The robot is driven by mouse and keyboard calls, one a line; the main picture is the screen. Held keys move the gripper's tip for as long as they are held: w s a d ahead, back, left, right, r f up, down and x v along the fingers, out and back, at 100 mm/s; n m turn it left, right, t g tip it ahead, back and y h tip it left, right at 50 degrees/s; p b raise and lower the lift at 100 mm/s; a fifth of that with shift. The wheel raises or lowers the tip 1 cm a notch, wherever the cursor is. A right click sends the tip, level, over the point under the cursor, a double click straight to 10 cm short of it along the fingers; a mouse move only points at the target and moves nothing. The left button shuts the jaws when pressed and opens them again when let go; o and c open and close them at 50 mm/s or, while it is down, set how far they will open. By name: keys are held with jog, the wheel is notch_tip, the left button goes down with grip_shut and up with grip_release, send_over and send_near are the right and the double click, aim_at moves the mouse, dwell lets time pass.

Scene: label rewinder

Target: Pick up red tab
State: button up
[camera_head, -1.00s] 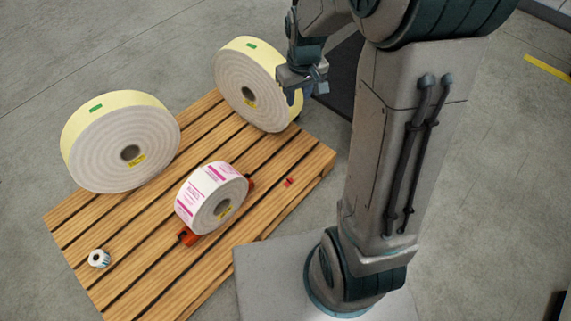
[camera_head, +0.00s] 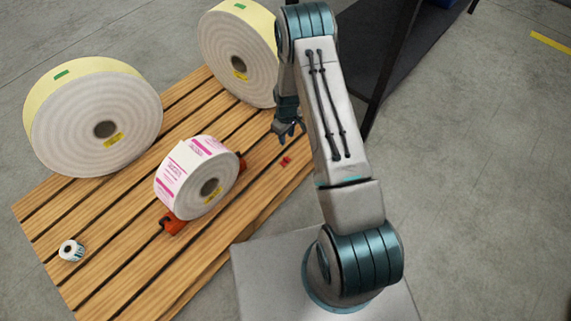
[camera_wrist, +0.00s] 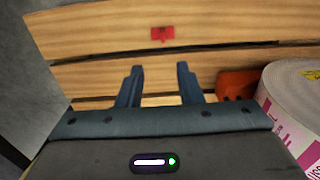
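The red tab (camera_head: 285,161) lies on the wooden pallet near its right edge in the head view. In the wrist view the red tab (camera_wrist: 162,34) lies flat on a slat, ahead of the fingertips and roughly centred between them. My gripper (camera_head: 289,132) is above the pallet, beside the tab and a little behind it in the head view. In the wrist view my gripper (camera_wrist: 156,68) has its two fingers apart with nothing between them. A clear gap shows between the fingers and the tab.
A roll with pink print (camera_head: 197,178) rests by orange-red chocks (camera_head: 173,224) on the pallet (camera_head: 240,213). Two large cream rolls (camera_head: 92,118) (camera_head: 238,52) stand behind. A small roll (camera_head: 71,250) lies front left. A dark table leg (camera_head: 392,55) stands behind my arm.

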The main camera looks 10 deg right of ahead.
jog(key=b, duration=0.2)
send_over(285, 158)
jog(key=f, duration=0.8)
jog(key=shift+d+f, duration=0.3)
jog(key=shift+f, duration=0.05)
jog(key=f+b, duration=0.3)
jog(key=f, duration=0.2)
jog(key=shift+a+f, duration=0.1)
jog(key=shift+a, duration=0.1)
grip_shut()
